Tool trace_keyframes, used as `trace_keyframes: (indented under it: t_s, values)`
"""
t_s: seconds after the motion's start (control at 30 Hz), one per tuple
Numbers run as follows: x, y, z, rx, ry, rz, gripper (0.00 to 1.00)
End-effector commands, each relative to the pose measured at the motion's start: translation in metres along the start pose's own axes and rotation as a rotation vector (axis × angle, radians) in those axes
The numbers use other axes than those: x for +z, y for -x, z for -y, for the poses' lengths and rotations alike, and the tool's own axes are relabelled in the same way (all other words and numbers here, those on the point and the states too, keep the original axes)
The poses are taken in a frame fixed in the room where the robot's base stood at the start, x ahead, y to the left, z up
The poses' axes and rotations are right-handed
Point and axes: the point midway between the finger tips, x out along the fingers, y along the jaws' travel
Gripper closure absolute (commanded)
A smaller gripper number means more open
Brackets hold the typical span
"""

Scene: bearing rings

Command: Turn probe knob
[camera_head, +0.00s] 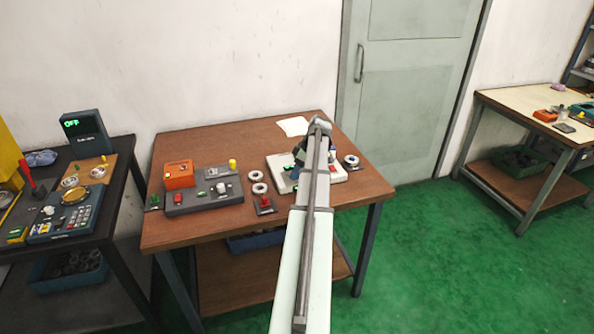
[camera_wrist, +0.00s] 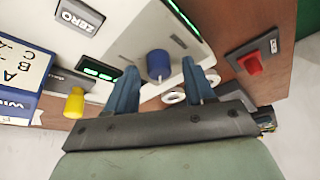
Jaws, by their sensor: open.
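A blue knob (camera_wrist: 158,65) stands on the sloped white face of a device (camera_wrist: 205,48) in the wrist view. I take it for the probe knob; no label on it is readable. My gripper (camera_wrist: 159,70) is open, with one blue finger to each side of the knob. The knob shows in the gap near the fingertips, and I see no contact. In the head view the white device (camera_head: 333,177) sits on the brown table, and my arm hides its middle, the knob and most of the gripper.
A ZERO button (camera_wrist: 80,16) and green displays (camera_wrist: 100,70) are beside the knob. A yellow knob (camera_wrist: 75,102) and a red switch (camera_wrist: 252,63) are nearby. On the brown table (camera_head: 205,225), bearing rings (camera_head: 257,176) and a grey unit (camera_head: 203,197) are left of the device.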

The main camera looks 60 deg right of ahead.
Motion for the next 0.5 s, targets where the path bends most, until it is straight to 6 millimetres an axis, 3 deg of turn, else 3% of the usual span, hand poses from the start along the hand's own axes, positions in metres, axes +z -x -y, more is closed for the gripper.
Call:
trace_keyframes:
  t_s: [0.33, 0.5]
  values:
    - [-0.0002, -0.0023, -0.0001, 0.001, 0.000, 0.000, 0.48]
    - [-0.0002, -0.0022, -0.0001, 0.001, 0.000, 0.000, 0.64]
